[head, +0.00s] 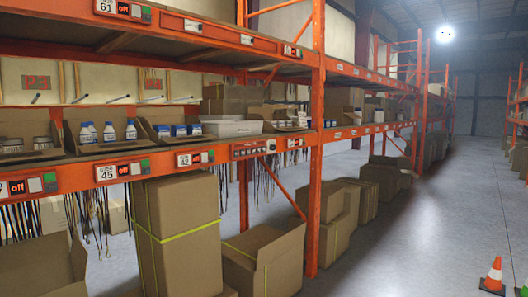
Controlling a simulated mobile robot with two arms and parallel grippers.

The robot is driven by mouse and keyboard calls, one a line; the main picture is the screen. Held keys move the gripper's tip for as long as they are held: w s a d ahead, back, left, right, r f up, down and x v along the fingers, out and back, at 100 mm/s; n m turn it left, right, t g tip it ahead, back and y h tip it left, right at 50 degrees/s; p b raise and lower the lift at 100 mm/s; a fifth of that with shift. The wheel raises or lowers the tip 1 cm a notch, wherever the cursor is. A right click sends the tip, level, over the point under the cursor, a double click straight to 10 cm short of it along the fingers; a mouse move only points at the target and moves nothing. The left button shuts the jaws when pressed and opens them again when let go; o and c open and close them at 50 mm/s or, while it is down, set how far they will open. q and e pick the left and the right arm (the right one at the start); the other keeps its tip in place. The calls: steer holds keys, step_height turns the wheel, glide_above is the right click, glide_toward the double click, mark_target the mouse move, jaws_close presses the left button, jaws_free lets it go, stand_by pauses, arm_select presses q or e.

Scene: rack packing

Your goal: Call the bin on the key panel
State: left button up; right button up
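A red key panel (248,149) with a row of small keys is fixed to the front of the orange shelf beam, near the middle of the view. Its key labels are too small to read. Neither of my grippers is in view.
Shelf displays, one reading 45 (107,173), line the beam (75,179). Large cartons (178,230) fill the floor level. The aisle floor (420,235) is clear, with a traffic cone (494,273) at right.

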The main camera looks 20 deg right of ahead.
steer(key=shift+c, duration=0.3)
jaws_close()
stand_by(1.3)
